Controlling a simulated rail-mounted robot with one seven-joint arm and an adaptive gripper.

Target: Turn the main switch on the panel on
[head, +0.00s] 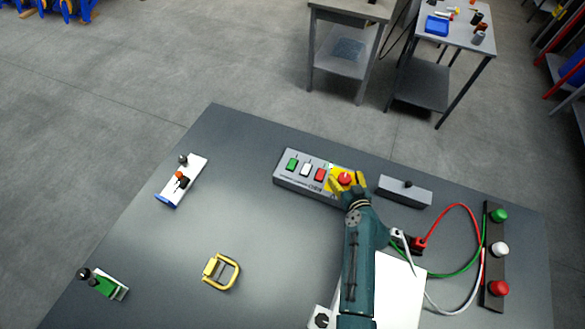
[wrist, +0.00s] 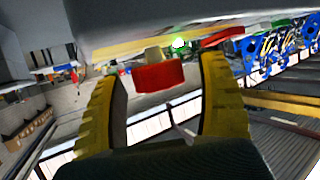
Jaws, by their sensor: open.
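The grey panel box (head: 283,180) stands near the far edge of the table. It has green, white and red buttons (head: 306,169) on its left part and a yellow plate with a red knob (head: 345,178) on its right part. My gripper (head: 348,184) is at this knob, its yellow fingers open on either side. In the wrist view, the red knob (wrist: 158,77) shows between the two open fingers (wrist: 162,85), with visible gaps to both. Contact is not visible. The knob's setting cannot be read.
A grey box with a black knob (head: 404,190) stands right of the panel. Further right are cables (head: 452,272) and a black strip with green, white and red buttons (head: 495,271). A lever plate (head: 183,180) and a yellow handle (head: 221,272) lie left, with clear table between.

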